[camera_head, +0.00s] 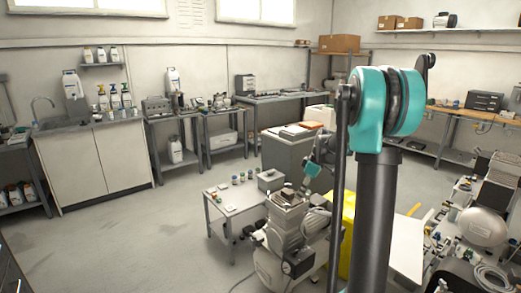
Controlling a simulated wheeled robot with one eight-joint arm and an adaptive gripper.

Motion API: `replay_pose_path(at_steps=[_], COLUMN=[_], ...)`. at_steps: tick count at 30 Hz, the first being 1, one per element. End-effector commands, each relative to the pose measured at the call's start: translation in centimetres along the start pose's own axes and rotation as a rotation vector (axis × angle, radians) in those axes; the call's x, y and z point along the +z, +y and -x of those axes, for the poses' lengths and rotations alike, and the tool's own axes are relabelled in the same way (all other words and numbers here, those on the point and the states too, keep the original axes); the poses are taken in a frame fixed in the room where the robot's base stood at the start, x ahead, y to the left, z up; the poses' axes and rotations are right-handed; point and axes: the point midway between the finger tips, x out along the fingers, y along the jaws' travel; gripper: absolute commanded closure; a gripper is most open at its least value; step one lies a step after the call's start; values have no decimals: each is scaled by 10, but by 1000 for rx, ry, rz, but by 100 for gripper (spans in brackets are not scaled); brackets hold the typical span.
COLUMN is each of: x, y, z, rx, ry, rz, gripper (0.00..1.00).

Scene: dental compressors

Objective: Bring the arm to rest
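My arm rises in the right middle of the head view as a thick black link with a large teal joint at its top. A thinner dark link runs down from that joint on its left side. A small teal and dark part, which looks like the wrist end with my gripper (313,166), shows left of this link, above a compressor (290,222). The fingers are too small and mixed with the background to make out. I cannot tell whether they are open or shut, or whether they touch anything.
A low white table (232,207) with small bottles stands left of the compressor. A grey cabinet (288,155) stands behind it. Another compressor (484,228) is at the right. A sink cabinet (95,165) and benches line the walls. The floor (140,235) at left is clear.

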Motion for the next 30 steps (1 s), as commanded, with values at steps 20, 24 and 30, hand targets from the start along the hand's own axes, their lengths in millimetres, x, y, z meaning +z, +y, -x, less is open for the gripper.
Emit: replay_pose_path(at_steps=[20, 24, 30], x=[140, 163, 175], y=[-233, -259, -272], z=[-27, -37, -43], rx=[311, 350, 371], ry=[30, 60, 79], rz=[-819, -924, -982], gripper=[70, 70, 70])
